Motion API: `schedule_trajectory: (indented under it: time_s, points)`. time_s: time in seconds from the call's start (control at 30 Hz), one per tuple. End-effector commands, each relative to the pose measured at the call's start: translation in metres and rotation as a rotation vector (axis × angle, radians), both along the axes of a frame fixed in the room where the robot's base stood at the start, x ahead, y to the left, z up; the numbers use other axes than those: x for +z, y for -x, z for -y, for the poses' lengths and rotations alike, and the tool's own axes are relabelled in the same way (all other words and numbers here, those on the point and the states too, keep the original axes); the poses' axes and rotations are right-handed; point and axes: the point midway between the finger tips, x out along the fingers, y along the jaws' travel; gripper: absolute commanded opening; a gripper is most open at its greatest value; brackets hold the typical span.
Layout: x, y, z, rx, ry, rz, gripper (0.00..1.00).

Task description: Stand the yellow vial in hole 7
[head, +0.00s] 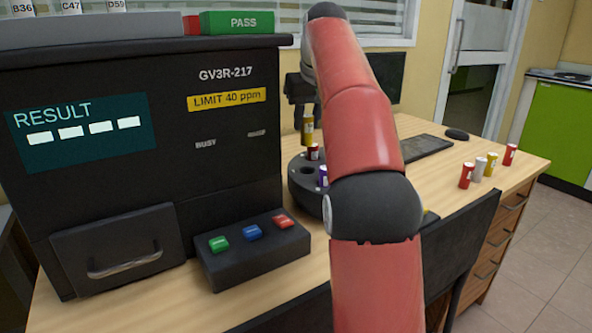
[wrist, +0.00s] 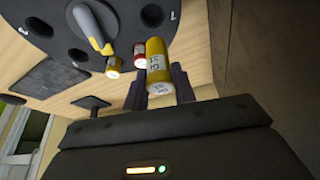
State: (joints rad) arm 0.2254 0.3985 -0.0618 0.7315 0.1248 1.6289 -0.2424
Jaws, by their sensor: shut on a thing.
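The yellow vial (head: 307,127) hangs roughly upright in my gripper (head: 305,108), above the far side of the dark round rack (head: 300,192). In the wrist view my gripper (wrist: 168,85) is shut on the same yellow vial (wrist: 158,68), whose white label faces the camera. The rack (wrist: 110,12) fills the top left there, with a grey and yellow handle at its middle. An open hole (wrist: 152,15) lies beside a mark that looks like an upside-down 7. The vial appears apart from the rack. My arm hides much of the rack in the head view.
A red vial (wrist: 139,55) and another yellow vial (wrist: 113,66) show near the rack's edge. A purple vial (head: 323,176) stands in the rack. Several vials stand at the desk's right, including a white one (head: 478,168). The analyser (head: 150,150) stands left; a keyboard (head: 427,147) lies behind.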

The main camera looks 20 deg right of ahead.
Motion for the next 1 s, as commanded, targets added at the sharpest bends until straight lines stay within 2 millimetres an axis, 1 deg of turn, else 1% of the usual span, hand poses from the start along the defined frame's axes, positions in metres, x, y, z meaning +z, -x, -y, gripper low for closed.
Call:
schedule_trajectory:
  time_s: [0.03, 0.13, 0.2, 0.37, 0.5, 0.6, 0.67, 1.0]
  points:
    - [-0.015, 0.001, 0.000, 0.000, 0.000, -0.003, 0.05]
    - [-0.035, 0.001, 0.000, 0.000, -0.001, -0.004, 0.05]
    - [-0.045, 0.001, 0.000, 0.000, -0.001, -0.002, 0.05]
    - [-0.057, 0.001, 0.000, 0.001, 0.000, -0.002, 0.05]
    - [-0.079, 0.001, -0.001, 0.001, -0.001, -0.003, 0.05]
    - [-0.091, 0.001, -0.001, 0.001, -0.001, -0.003, 0.05]
    - [-0.095, 0.001, 0.000, 0.001, 0.000, -0.002, 0.05]
    - [-0.096, 0.000, 0.000, 0.001, 0.000, -0.002, 0.05]
